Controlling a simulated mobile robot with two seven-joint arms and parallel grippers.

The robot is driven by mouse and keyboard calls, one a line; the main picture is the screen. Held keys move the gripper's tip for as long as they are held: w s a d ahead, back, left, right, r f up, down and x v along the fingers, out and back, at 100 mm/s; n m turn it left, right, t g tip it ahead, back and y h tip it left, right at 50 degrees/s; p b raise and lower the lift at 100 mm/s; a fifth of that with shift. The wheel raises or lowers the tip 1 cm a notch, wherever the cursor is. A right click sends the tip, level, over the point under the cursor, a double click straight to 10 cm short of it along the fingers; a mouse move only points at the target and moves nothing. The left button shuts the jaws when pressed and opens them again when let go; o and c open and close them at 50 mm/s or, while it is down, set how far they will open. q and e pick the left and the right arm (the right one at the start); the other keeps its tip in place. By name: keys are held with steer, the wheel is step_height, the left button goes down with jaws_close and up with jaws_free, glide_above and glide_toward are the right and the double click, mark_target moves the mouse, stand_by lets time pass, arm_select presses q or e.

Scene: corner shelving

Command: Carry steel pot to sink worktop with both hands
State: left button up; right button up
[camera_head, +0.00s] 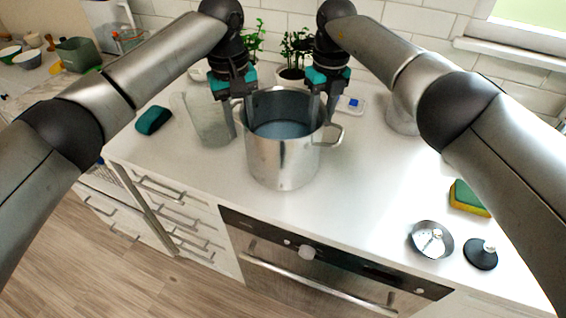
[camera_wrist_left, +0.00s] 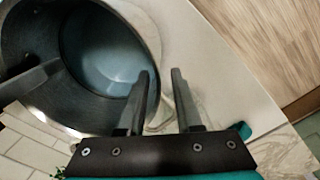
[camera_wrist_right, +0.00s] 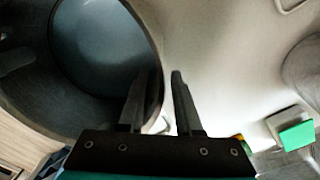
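The steel pot (camera_head: 282,165), a tall shiny cylinder with side handles, stands upright on the white worktop (camera_head: 370,205). My left gripper (camera_head: 241,118) points down at the pot's left rim. In the left wrist view the pot (camera_wrist_left: 45,105) lies left, and the left fingers (camera_wrist_left: 160,85) straddle its wall with a gap between them. My right gripper (camera_head: 322,108) points down at the right rim by the right handle. In the right wrist view the pot (camera_wrist_right: 60,100) fills the left, and the right fingers (camera_wrist_right: 164,85) straddle its wall with a smaller gap. No sink is identifiable.
A glass pitcher (camera_head: 206,122) stands close left of the pot, with a teal object (camera_head: 153,120) beyond it. Potted plants (camera_head: 291,76) and a scale (camera_head: 350,104) are behind. A sponge (camera_head: 468,198), a metal bowl (camera_head: 431,239) and a black lid (camera_head: 480,254) lie right.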

arm_select(q)
step_height(320, 180, up, 6)
steer(key=shift+a+r, duration=0.1)
steer(key=shift+s+r, duration=0.1)
steer(key=shift+r, duration=0.15)
arm_select(e)
steer(key=shift+r, duration=0.3)
arm_select(q)
steer(key=shift+r, duration=0.15)
arm_select(e)
step_height(320, 180, up, 12)
steer(key=shift+d+f, duration=0.2)
steer(key=shift+f, duration=0.05)
steer(key=shift+w, duration=0.1)
steer(key=shift+f, duration=0.1)
